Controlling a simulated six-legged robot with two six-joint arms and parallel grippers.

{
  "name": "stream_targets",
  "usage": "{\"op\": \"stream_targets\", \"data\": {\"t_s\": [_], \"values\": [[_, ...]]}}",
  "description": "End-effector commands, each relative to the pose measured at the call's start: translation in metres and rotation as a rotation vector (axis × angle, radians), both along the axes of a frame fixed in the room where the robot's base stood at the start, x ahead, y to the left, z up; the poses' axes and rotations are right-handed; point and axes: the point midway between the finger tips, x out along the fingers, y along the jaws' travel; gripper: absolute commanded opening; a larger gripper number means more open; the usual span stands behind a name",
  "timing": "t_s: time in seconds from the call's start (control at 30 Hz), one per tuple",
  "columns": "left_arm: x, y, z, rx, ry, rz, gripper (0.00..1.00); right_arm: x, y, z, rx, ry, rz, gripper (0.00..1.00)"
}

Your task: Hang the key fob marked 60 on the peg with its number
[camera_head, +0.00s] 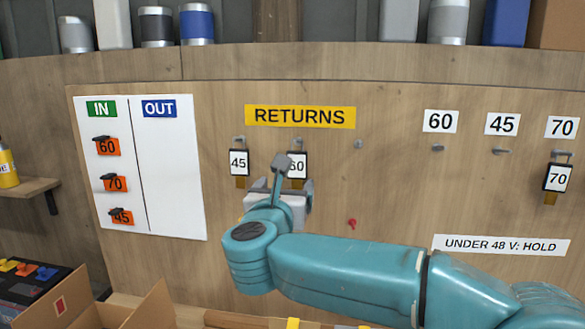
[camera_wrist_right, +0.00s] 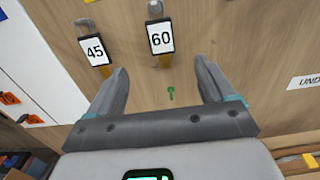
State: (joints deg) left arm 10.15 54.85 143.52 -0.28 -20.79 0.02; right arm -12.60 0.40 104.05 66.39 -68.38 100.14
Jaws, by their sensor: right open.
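The key fob marked 60 (camera_head: 298,163) hangs from a peg under the yellow RETURNS sign (camera_head: 300,116); my gripper partly covers it. It shows whole in the right wrist view (camera_wrist_right: 160,38), ahead of the fingers. The peg under the 60 label (camera_head: 438,148) is empty. My right gripper (camera_head: 293,182) is in front of the fob, open; in its wrist view the fingers (camera_wrist_right: 160,82) are wide apart with nothing between them. My left gripper is not in view.
Fob 45 (camera_head: 239,164) hangs close left of fob 60. The third returns peg (camera_head: 358,145) and the peg under 45 (camera_head: 501,152) are empty. Fob 70 (camera_head: 558,178) hangs under its label. A whiteboard (camera_head: 178,180) is left; an open cardboard box (camera_head: 70,305) stands below.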

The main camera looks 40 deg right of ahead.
Motion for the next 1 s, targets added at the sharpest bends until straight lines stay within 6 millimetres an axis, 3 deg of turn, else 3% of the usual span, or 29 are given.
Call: {"op": "stream_targets", "data": {"t_s": [0.03,0.5,0.7,1.0], "values": [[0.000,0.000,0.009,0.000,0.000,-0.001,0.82,0.006,-0.010,0.004,0.000,0.004,-0.006,0.83],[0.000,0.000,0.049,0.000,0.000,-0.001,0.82,0.067,-0.085,0.003,0.001,0.003,-0.003,0.83],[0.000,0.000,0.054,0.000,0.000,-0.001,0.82,0.078,-0.099,0.001,0.000,0.002,-0.002,0.83],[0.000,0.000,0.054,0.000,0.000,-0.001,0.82,0.080,-0.101,0.000,0.000,0.001,0.000,0.83]]}}
